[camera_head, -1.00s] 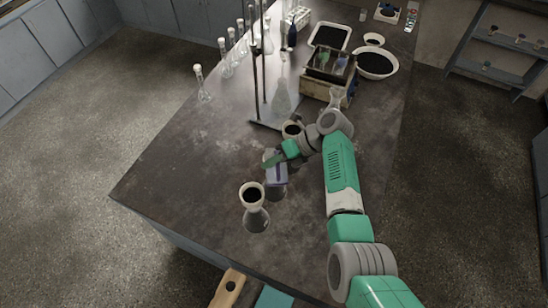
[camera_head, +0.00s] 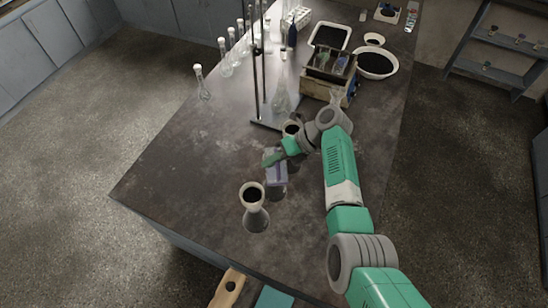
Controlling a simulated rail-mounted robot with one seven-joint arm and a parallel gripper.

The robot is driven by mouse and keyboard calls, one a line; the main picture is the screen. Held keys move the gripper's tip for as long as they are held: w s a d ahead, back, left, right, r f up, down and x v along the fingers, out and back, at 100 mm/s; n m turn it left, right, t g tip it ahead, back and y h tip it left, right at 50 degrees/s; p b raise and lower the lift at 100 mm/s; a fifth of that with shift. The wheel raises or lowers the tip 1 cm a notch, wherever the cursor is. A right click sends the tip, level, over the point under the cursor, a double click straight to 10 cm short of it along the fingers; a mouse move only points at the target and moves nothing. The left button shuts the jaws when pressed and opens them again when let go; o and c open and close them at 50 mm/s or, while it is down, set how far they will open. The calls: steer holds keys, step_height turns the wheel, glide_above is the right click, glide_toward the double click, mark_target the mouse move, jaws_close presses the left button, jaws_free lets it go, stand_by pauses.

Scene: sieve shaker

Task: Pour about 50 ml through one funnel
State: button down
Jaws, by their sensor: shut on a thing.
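A white funnel (camera_head: 252,195) with a dark inside sits in the mouth of a clear conical flask (camera_head: 256,218) near the front of the bench. A second pale funnel (camera_head: 291,128) shows behind my arm, partly hidden by it. My gripper (camera_head: 273,160) is between the two funnels, behind and right of the front one. It is shut on a pale lilac-grey vessel (camera_head: 277,176), whose lower part shows below the jaws. Another glass shape stands just under or behind that vessel; I cannot tell how they touch. Any liquid is too small to see.
A retort stand (camera_head: 258,75) with a clear flask (camera_head: 280,97) is behind my gripper. Several stoppered flasks line the left edge. A brown-sided shaker box (camera_head: 327,90), a black-filled tray (camera_head: 331,36) and a bowl (camera_head: 376,64) are at the back right. The bench's front left is clear.

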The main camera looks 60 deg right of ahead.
steer(key=shift+w+d, duration=0.1)
steer(key=shift+d, duration=0.05)
stand_by(1.1)
steer(key=shift+w+d+r+m+g+y+b, duration=0.3)
steer(key=shift+d+r+m+y+b, duration=0.15)
steer(key=shift+b, duration=0.35)
stand_by(2.9)
